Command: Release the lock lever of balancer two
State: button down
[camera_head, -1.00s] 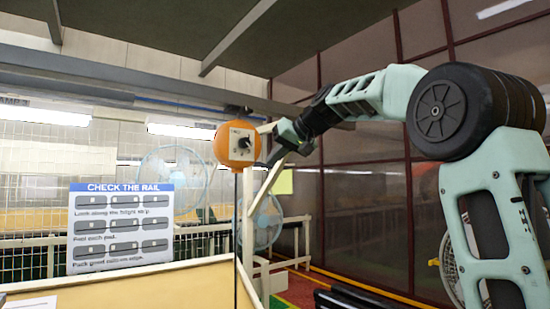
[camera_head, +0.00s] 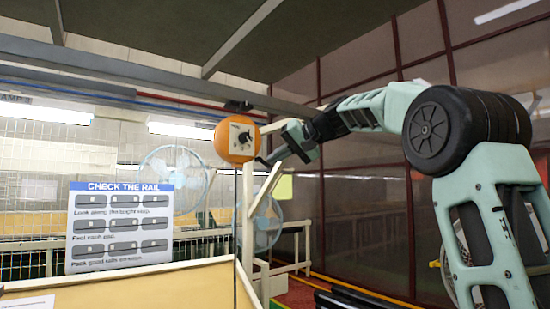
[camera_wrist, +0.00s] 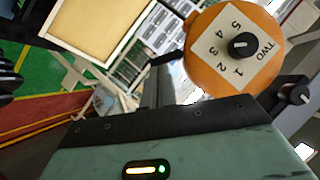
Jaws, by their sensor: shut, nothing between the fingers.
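Balancer two is an orange drum (camera_head: 235,140) hanging at the picture's middle in the head view. Its pale dial plate has a black knob. In the wrist view the drum (camera_wrist: 212,72) shows the word TWO and numbers around the knob (camera_wrist: 242,46). My gripper (camera_head: 272,158) is at the drum's lower right in the head view.
A pale post with a slanted brace (camera_head: 247,215) stands just below and behind the drum. A sign headed CHECK THE RAIL (camera_head: 120,225) stands at the left on a tan panel (camera_head: 150,287). A dark overhead beam (camera_head: 150,92) runs above. Fans stand behind.

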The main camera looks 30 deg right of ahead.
jog(key=f+m+y+b, duration=0.1)
jog(key=m+b, duration=0.1)
jog(key=f+m+t+y+b, duration=0.1)
jog(key=m+y+b, duration=0.1)
jog(key=b, duration=0.1)
jog(key=f+m+t+y+b, duration=0.1)
jog(key=b, duration=0.2)
jog(key=shift+a+m, duration=0.2)
jog(key=shift+m, duration=0.2)
jog(key=shift+r, duration=0.1)
